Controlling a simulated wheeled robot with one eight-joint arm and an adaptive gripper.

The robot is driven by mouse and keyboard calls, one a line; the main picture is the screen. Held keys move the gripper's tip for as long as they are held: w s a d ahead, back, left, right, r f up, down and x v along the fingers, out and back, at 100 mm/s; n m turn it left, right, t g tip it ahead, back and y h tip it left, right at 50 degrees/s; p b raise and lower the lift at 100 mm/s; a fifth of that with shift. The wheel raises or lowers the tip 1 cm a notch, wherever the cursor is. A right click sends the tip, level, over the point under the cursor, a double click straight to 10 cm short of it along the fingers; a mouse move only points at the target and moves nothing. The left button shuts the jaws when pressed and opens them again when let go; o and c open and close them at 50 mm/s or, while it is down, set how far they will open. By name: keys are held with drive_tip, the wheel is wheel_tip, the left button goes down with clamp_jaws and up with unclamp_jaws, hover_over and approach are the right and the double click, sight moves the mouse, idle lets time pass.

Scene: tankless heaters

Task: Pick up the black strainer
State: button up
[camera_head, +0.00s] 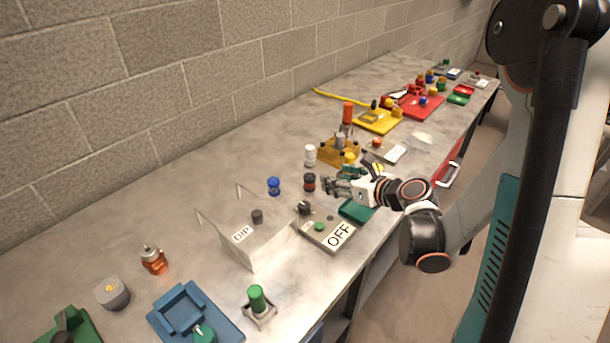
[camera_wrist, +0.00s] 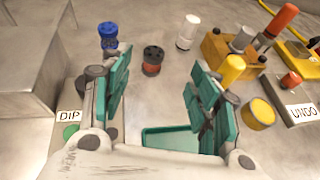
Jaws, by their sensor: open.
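The black strainer (camera_head: 309,182) looks like a small upright cylinder with a black top and a dark red band, standing on the grey counter. In the wrist view the strainer (camera_wrist: 153,62) shows a perforated black top, beyond and between my fingers. My gripper (camera_head: 335,187) is open and empty, just to the right of the strainer and apart from it in the head view. Its teal fingers (camera_wrist: 160,75) spread to either side in the wrist view.
A blue cylinder (camera_head: 273,186) and a white one (camera_head: 310,155) stand close by. A yellow block with pegs (camera_head: 338,152) is behind. A green tray (camera_head: 357,211) lies below my gripper.

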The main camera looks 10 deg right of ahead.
sight(312, 178)
wheel_tip(312, 178, down, 2)
drive_tip(key=shift+f+n+g, duration=0.15)
drive_tip(key=shift+n+g, duration=0.15)
drive_tip(key=shift+n, duration=0.1)
drive_tip(key=b+x, duration=0.2)
drive_tip(key=x, duration=0.5)
drive_tip(key=shift+a+r+b+x, duration=0.15)
drive_tip(key=shift+b+x, duration=0.45)
drive_tip(key=shift+x, duration=0.9)
drive_tip(key=shift+a+r+b+x, duration=0.15)
drive_tip(key=shift+b+x, duration=0.45)
drive_tip(key=shift+x, duration=0.9)
drive_tip(key=c, duration=1.2)
